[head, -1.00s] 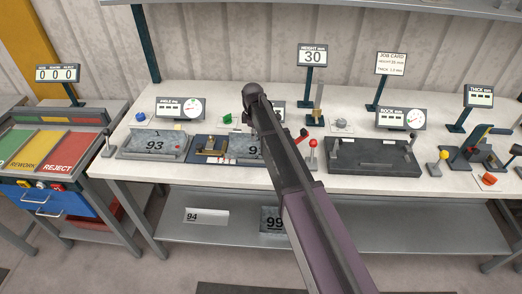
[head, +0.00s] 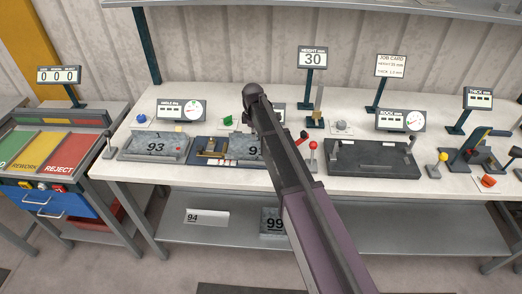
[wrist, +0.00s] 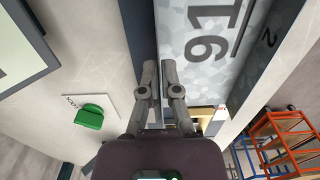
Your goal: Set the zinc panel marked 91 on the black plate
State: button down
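The zinc panel marked 91 (wrist: 205,40) is a mottled grey sheet in the wrist view, its number turned sideways. In the head view it (head: 240,147) is partly hidden behind my arm, with only its left part and the 9 showing. My gripper (wrist: 159,65) has its fingers close together at the panel's long edge, seemingly pinching it. The fingertips are hidden behind my arm in the head view. A black plate (head: 372,168) lies on the bench right of my arm, with nothing lying on it.
A panel marked 93 (head: 155,147) lies to the left on the bench. Panels marked 94 (head: 207,218) and 99 (head: 272,222) are on the lower shelf. A red-knobbed lever (head: 313,146) stands between my arm and the black plate. A green knob (wrist: 89,116) shows near the gripper.

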jog(key=shift+r+p, duration=3.15)
jog(key=shift+r, duration=0.2)
